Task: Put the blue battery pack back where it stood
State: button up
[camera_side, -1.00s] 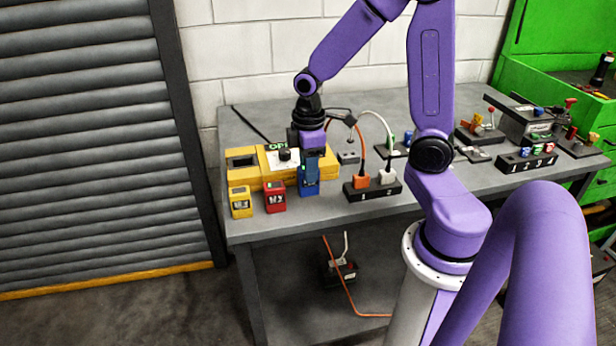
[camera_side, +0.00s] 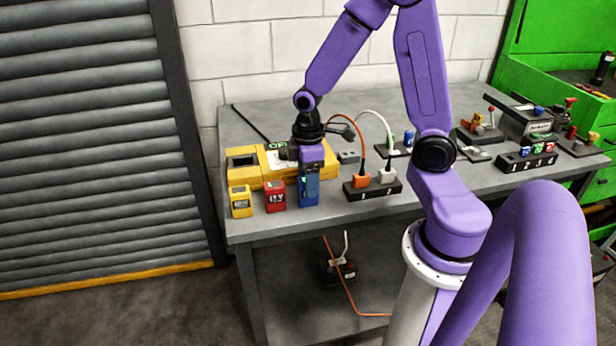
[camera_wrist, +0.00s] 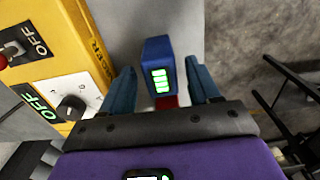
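The blue battery pack (camera_side: 309,193) stands upright on the bench near its front edge, at the right end of a row with the red pack (camera_side: 275,196) and the yellow pack (camera_side: 240,201). My gripper (camera_side: 310,180) is directly above it, pointing down, with its fingers around the pack's upper part. In the wrist view the blue pack (camera_wrist: 156,60), with lit green bars, lies between my gripper's two fingers (camera_wrist: 161,82). A narrow gap shows on each side, so the fingers look open. A small red patch shows below the pack there.
A yellow unit (camera_side: 250,168) with a knob stands close behind the packs. A black socket block (camera_side: 372,192) with orange and white plugs is just right of the blue pack. Their cables arch up near my wrist. The bench's front edge is close.

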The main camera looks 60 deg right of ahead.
notch_tip(320, 180, up, 12)
jog(key=s+a+f+n, duration=0.1)
jog(key=s+a, duration=0.4)
jog(key=s, duration=0.3)
jog(key=s+a+f+n, duration=0.1)
jog(key=s+a+n, duration=0.1)
jog(key=s+a, duration=0.4)
jog(key=s, duration=0.3)
jog(key=shift+f+n, duration=0.3)
jog(key=shift+f, duration=0.1)
jog(key=shift+w, duration=0.1)
dwell(0.8)
